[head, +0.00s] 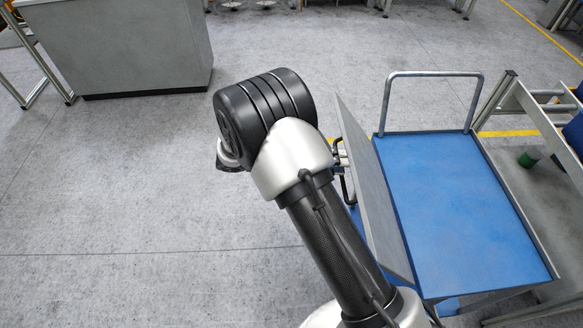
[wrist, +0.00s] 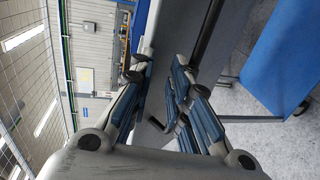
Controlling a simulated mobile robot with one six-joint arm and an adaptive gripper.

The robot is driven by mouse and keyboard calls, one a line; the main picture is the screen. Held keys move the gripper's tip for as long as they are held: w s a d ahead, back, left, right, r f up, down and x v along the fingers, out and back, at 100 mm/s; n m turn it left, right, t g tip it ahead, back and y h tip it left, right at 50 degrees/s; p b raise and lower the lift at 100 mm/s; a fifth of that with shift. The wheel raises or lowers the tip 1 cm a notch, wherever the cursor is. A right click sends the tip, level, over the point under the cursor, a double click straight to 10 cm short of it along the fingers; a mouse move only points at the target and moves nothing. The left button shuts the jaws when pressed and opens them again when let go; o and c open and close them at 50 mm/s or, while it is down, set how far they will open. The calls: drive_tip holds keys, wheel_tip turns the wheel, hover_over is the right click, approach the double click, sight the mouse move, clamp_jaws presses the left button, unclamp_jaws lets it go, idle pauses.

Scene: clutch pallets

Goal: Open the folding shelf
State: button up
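The folding shelf is a grey panel (head: 368,190) standing steeply tilted along the left side of a cart with a blue deck (head: 450,190) in the head view. A black handle (head: 347,186) shows at the panel's left side. My gripper is mostly hidden behind my arm there, close to the panel. In the wrist view my gripper's (wrist: 160,75) two blue-padded fingers stand apart, with a grey surface showing in the gap. A dark bar (wrist: 211,30) runs beside the right finger. I cannot tell whether either finger touches the panel or handle.
A metal push bar (head: 432,75) rises at the cart's far end. A metal frame with blue bins stands close on the right, with a dark green cup (head: 529,158) near it. A grey cabinet (head: 125,45) stands at the back left. The floor (head: 120,210) on the left is clear.

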drive_tip(key=a+f+b, duration=0.1)
drive_tip(key=a+b, duration=0.1)
drive_tip(key=a, duration=0.8)
drive_tip(key=shift+s+a+f+b, duration=0.15)
drive_tip(key=shift+s+a+b, duration=0.05)
drive_tip(key=shift+a+b, duration=0.1)
idle(0.4)
idle(0.5)
drive_tip(key=s+d+r+g+y, duration=0.2)
drive_tip(key=s+d+r+y, duration=0.6)
drive_tip(key=d+r, duration=0.35)
drive_tip(key=s+r+t+y, duration=0.1)
drive_tip(key=s+t+y, duration=0.2)
drive_tip(key=s, duration=0.4)
drive_tip(key=s+d+r+t+y, duration=0.1)
drive_tip(key=s+r+t+y, duration=0.1)
drive_tip(key=s, duration=0.6)
drive_tip(key=t+y, duration=0.1)
drive_tip(key=y, duration=0.1)
drive_tip(key=shift+r+y, duration=0.3)
drive_tip(key=shift+y, duration=0.1)
drive_tip(key=shift+d+m, duration=0.15)
drive_tip(key=shift+m, duration=0.15)
